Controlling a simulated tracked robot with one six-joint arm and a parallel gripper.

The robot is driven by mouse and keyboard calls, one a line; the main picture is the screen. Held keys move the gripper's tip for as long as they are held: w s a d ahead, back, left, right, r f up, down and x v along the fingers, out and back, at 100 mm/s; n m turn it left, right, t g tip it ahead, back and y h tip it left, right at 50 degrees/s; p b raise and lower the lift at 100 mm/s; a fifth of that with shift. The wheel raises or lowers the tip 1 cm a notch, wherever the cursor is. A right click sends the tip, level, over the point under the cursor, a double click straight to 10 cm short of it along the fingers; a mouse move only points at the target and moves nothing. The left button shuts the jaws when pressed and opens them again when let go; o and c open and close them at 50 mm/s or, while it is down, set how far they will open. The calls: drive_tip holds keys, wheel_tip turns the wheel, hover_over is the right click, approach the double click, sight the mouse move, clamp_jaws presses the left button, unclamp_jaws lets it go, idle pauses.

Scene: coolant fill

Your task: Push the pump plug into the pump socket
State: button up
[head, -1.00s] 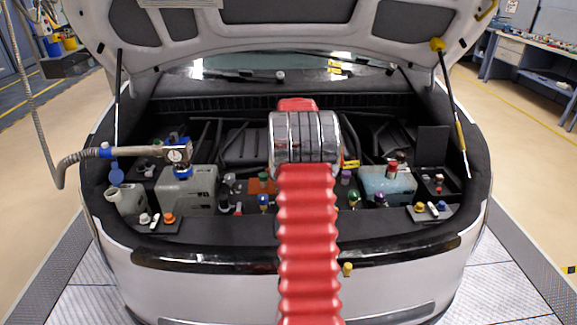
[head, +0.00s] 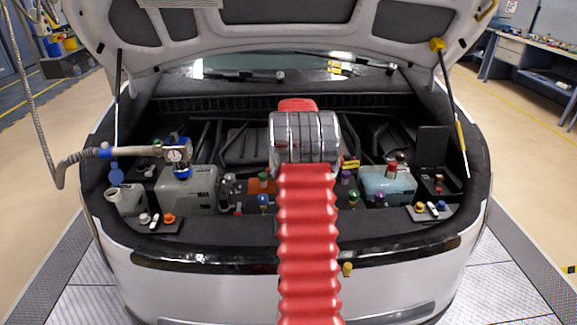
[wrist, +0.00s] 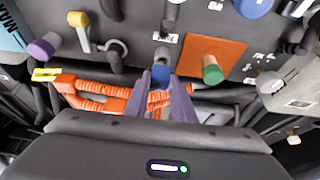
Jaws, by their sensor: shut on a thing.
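In the wrist view my gripper (wrist: 160,84) has its two purple-grey fingers shut on a small blue piece, which I take to be the pump plug (wrist: 160,75). A short grey cylinder (wrist: 162,54), likely the pump socket, lies straight ahead of the blue piece beside a white label. The two look lined up and very close or touching; I cannot tell how deep the plug sits. In the head view my own red arm and chrome wrist hide the gripper, plug and socket.
An orange plate with a green-capped fitting (wrist: 211,68) is right of the fingers in the wrist view. Orange ribbed hoses (wrist: 100,88) pass behind them. A purple-capped fitting (wrist: 44,48) is at left. The raised hood (head: 290,30) hangs above the bay.

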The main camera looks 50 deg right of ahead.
drive_tip(key=shift+f, duration=1.15)
drive_tip(key=o, duration=1.1)
drive_tip(key=v, duration=1.3)
drive_tip(key=shift+a+r, duration=0.15)
drive_tip(key=shift+r, duration=0.15)
drive_tip(key=shift+s, duration=0.1)
